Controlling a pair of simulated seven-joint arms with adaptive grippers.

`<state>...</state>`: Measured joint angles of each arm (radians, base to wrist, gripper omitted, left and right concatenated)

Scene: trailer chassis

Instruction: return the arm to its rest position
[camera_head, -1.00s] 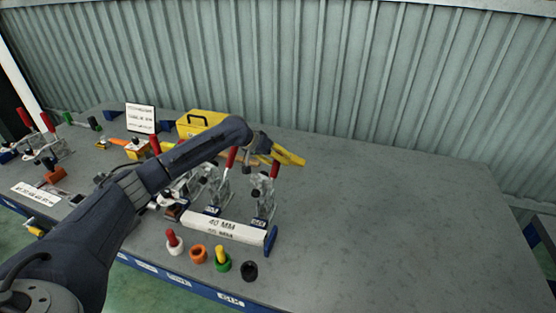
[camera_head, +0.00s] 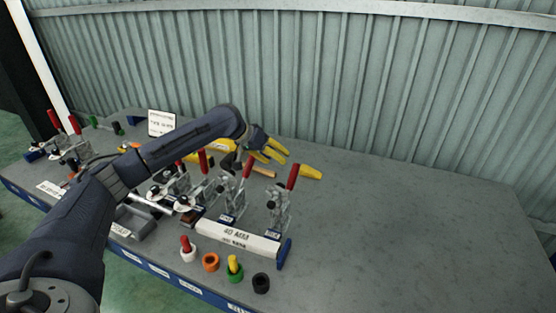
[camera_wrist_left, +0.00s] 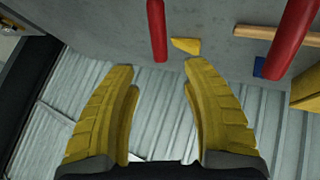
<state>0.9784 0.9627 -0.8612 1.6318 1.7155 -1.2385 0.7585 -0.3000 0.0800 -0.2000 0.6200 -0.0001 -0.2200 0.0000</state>
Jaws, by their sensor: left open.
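My left arm reaches in from the left in the head view. Its gripper (camera_head: 272,150) has yellow fingers, spread apart with nothing between them. It is above the far part of the bench, behind the red-handled clamps (camera_head: 279,205). In the left wrist view, the gripper (camera_wrist_left: 158,70) also shows its two fingers wide apart and empty, with red clamp handles (camera_wrist_left: 157,30) beyond them. My right gripper is not in view.
The grey bench (camera_head: 400,235) is bare on the right. A white block marked 40 (camera_head: 237,235) lies before the clamps. A yellow object (camera_head: 312,173) lies behind the clamps. A ribbed wall (camera_head: 400,100) closes the back.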

